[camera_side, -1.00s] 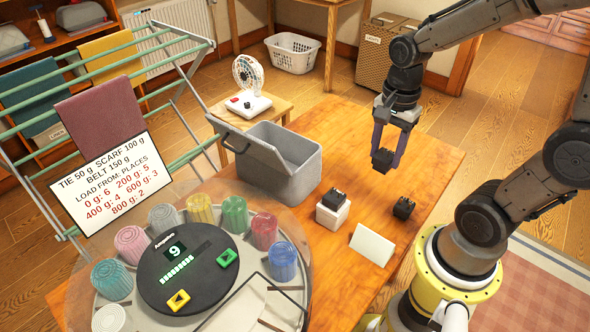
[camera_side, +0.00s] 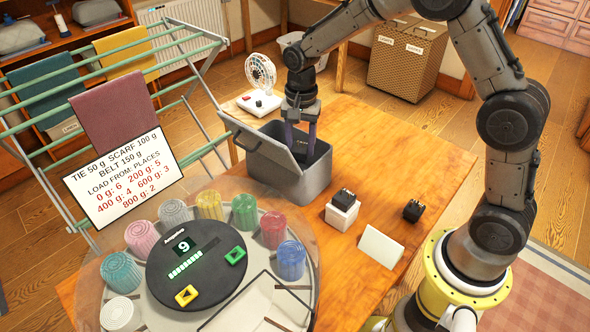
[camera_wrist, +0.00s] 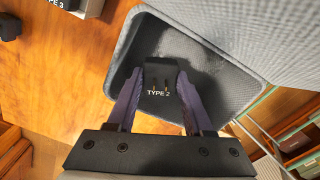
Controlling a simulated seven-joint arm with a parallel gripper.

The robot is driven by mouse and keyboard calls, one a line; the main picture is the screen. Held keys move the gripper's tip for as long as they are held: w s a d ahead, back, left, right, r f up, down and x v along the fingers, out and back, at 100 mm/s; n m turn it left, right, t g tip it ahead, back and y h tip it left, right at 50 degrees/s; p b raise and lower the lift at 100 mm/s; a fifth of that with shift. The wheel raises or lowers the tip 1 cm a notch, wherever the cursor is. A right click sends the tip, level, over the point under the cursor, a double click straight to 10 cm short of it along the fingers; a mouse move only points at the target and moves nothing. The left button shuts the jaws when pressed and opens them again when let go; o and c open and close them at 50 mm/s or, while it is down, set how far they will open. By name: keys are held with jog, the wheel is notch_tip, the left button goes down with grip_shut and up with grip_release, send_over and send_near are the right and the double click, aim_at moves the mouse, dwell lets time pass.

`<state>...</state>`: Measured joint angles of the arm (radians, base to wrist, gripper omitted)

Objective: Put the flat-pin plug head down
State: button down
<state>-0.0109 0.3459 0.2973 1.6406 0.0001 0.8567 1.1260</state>
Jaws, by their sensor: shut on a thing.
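My gripper (camera_side: 300,148) points down into the open grey lidded bin (camera_side: 290,188), its fingertips partly hidden by the lid and rim in the side view. In the wrist view my gripper (camera_wrist: 160,100) is shut on a black plug head (camera_wrist: 158,75) marked TYPE 2, with two small metal pins showing. The grey bin's inside (camera_wrist: 215,75) lies around and below it. Whether the plug head touches the bin floor, I cannot tell. Another black plug head (camera_side: 344,195) sits on a white block (camera_side: 341,215). A third black one (camera_side: 413,210) stands on the table.
A blank white card (camera_side: 380,246) stands on the wooden table (camera_side: 400,165). A turntable with several rolled cloths and a black display (camera_side: 195,255) is at front left.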

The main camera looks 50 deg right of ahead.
jog(key=shift+f, duration=3.75)
jog(key=shift+f, duration=0.2)
jog(key=shift+c, duration=1.5)
grip_release()
jog(key=shift+r, duration=0.1)
